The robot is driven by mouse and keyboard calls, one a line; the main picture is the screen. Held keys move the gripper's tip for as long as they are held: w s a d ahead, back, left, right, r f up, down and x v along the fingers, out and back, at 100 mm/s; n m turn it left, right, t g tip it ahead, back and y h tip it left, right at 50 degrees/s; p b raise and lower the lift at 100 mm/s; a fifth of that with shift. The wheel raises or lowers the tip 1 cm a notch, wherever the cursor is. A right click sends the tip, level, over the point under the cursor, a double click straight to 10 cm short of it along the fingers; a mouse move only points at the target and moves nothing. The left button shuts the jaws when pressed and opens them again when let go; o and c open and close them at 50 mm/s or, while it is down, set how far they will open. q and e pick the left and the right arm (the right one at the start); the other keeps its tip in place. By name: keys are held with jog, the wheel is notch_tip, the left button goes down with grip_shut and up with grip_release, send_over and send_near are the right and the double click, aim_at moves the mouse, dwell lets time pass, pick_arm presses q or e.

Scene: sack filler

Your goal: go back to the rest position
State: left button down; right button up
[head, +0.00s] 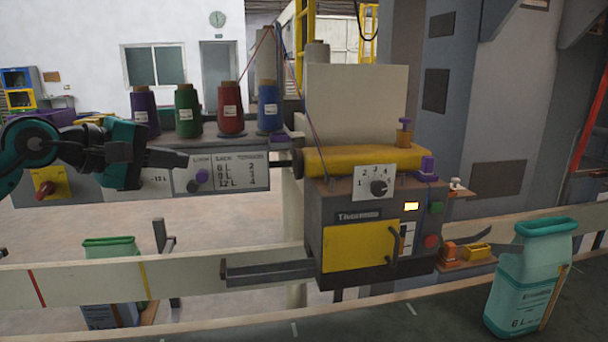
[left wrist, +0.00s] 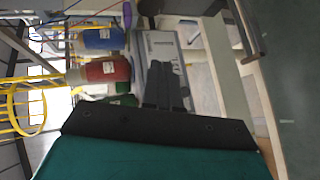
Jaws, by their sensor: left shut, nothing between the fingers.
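My left gripper (head: 185,159) reaches in from the left. Its dark fingers are together and empty, in front of the shelf panel with the chart (head: 238,173), a little above a purple knob (head: 203,175). I cannot tell whether the fingers touch the panel. In the left wrist view the closed fingers (left wrist: 160,72) point towards the grey panel, beside the thread cones. My right gripper is not in view.
Purple (head: 144,113), green (head: 187,112), red (head: 230,112) and blue (head: 268,108) thread cones stand on the shelf. The sewing machine (head: 340,220) is at centre.

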pick_arm(q)
jog(key=s+d+f+n+h, duration=0.5)
jog(key=d+f+n+h, duration=0.3)
jog(key=d+f+n, duration=0.65)
jog(key=s+a+f+n+t+y, duration=0.2)
jog(key=s+f+n+y, duration=0.15)
jog(key=f+n, duration=0.55)
jog(key=s+a+f+n+t+y, duration=0.15)
jog(key=f+n+y, duration=0.3)
jog(key=n, duration=0.95)
jog(key=s+a+f+n+t+y, duration=0.1)
jog(key=s+a+f+n+y, duration=0.25)
jog(key=f+n, duration=0.55)
jog(key=s+f+n+g+y, duration=0.3)
jog(key=s+f+n+g, duration=0.2)
jog(key=s+f+n, duration=0.5)
jog(key=s+n, duration=0.2)
jog(key=n, duration=0.1)
jog(key=shift+s+a+f, duration=0.15)
jog(key=shift+s+a, duration=0.15)
jog(key=shift+s, duration=0.1)
